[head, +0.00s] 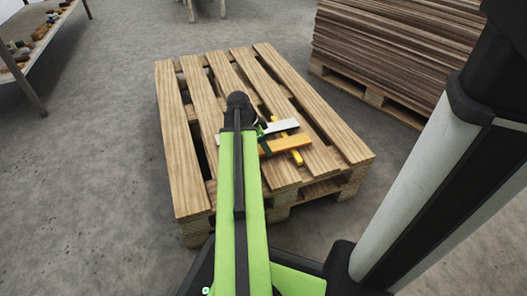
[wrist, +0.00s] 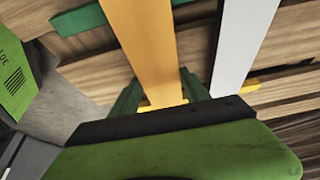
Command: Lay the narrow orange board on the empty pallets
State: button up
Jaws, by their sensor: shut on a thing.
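The orange board (head: 287,145) is over the near right part of the wooden pallets (head: 180,140). In the wrist view the orange board (wrist: 147,45) runs up from between the dark green fingers of my gripper (wrist: 158,90), which is shut on it. The board crosses above a yellow strip (head: 298,156) and, in the wrist view, a green strip (wrist: 82,19). I cannot tell whether it touches them.
A white board (head: 282,126) lies beside the orange one, apart from it, across the yellow strip. A tall stack of brown boards (head: 400,45) stands on another pallet at the back right. A table (head: 50,40) with small items stands at upper left. The floor left of the pallets is clear.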

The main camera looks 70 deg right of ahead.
jog(key=shift+f, duration=0.15)
jog(key=o, duration=1.6)
jog(key=shift+r+p, duration=0.4)
jog(key=shift+r, duration=0.25)
jog(key=p+v, duration=1)
jog(key=v, duration=0.1)
jog(key=shift+a+r, duration=0.1)
jog(key=shift+a, duration=0.05)
